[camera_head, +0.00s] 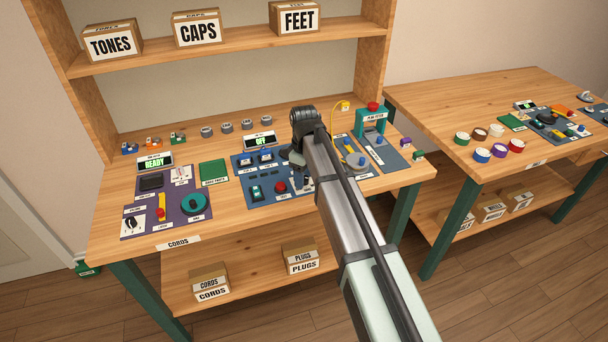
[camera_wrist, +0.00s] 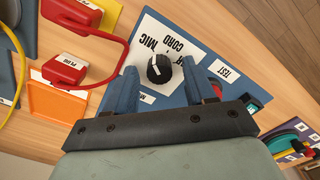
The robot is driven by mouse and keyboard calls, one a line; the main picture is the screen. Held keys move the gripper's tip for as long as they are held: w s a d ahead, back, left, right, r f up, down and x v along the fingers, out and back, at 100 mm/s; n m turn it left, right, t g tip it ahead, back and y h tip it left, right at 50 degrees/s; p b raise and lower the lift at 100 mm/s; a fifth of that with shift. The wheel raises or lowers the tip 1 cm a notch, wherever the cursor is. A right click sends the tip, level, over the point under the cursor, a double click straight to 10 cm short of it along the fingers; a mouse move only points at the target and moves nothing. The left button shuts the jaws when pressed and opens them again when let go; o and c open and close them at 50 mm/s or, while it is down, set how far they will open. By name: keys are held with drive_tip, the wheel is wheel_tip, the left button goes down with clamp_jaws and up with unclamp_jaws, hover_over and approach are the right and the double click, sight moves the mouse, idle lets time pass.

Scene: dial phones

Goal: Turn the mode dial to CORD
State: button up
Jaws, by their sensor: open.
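The mode dial (camera_wrist: 160,68) is a round black knob with a white mark, on a white plate (camera_wrist: 150,34) printed MIC and CORD, with another label partly hidden. I cannot tell surely which label its mark points at. My gripper (camera_wrist: 160,75) is open. Its two blue fingers stand on either side of the dial in the wrist view, with gaps showing; no contact is visible.
Beside the dial are a TEST label (camera_wrist: 224,71), red parts joined by a red cord (camera_wrist: 124,50), and an orange tray (camera_wrist: 58,100). A purple board (camera_head: 168,180) lies to the left. A display reading OFF (camera_head: 260,141) stands behind the panel.

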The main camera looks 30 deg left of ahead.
drive_tip(key=shift+c, duration=0.2)
clamp_jaws()
idle(0.3)
drive_tip(key=shift+m, duration=0.3)
drive_tip(key=m, duration=0.4)
drive_tip(key=shift+m, duration=0.4)
drive_tip(key=m, duration=0.5)
drive_tip(key=shift+w, duration=0.1)
drive_tip(key=shift+m, duration=0.3)
drive_tip(key=shift+o, duration=0.2)
unclamp_jaws()
